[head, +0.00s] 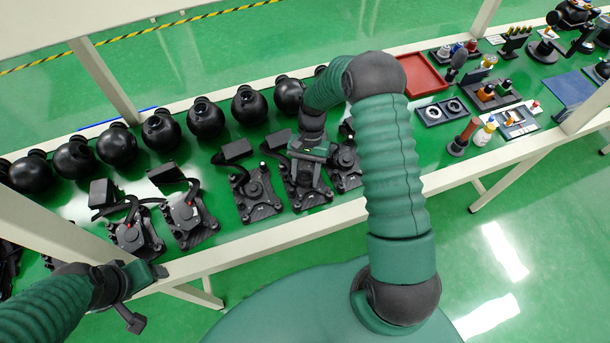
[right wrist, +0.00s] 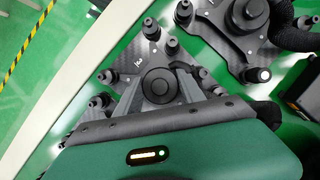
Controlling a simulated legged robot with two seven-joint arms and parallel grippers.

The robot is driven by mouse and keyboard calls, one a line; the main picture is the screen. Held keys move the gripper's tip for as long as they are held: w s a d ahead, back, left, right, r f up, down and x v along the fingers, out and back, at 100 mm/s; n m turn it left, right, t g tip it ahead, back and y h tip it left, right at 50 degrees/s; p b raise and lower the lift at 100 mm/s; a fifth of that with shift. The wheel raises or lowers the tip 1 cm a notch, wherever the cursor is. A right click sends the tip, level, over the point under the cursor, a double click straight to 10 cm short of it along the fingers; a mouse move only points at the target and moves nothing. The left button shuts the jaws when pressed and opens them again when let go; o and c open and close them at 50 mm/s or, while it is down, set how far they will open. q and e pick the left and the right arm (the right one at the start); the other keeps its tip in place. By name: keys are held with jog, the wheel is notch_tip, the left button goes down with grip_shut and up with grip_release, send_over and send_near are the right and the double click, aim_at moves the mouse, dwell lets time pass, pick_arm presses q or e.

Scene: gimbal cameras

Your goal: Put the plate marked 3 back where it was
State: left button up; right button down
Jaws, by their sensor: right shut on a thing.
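A dark plate (head: 312,196) with posts and a round central hub stands on the green-topped bench, under my right gripper (head: 308,172). In the right wrist view the plate (right wrist: 150,62) carries a small white mark that I cannot read surely. The right gripper (right wrist: 160,88) has its grey fingers on either side of the hub and is shut on it. Whether the plate is lifted or resting cannot be told. My left gripper (head: 142,282) is at the lower left, at the bench's front edge, away from the plates; its jaw opening is unclear.
Similar plates stand in the same row: one to the left (head: 257,192), one to the right (head: 345,165), others farther left (head: 190,218). Black spheres (head: 205,117) line the back. A red tray (head: 422,76) and small tools lie to the right. White posts (head: 105,82) rise from the bench.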

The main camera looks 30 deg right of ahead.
jog(key=shift+a+f, duration=0.15)
jog(key=shift+a, duration=0.1)
jog(key=c, duration=0.7)
grip_release()
jog(key=shift+d+f, duration=0.1)
jog(key=v, duration=1.2)
jog(key=s+a+r+n+t+h, duration=0.3)
jog(key=s+a+n+t, duration=0.2)
jog(key=s+a+n, duration=0.4)
jog(key=s+a, duration=0.1)
jog(key=s, duration=0.2)
jog(key=shift+s+a+r+t+b, duration=0.25)
jog(key=shift+s+a+t+b, duration=0.05)
jog(key=shift+s+a+t, duration=0.1)
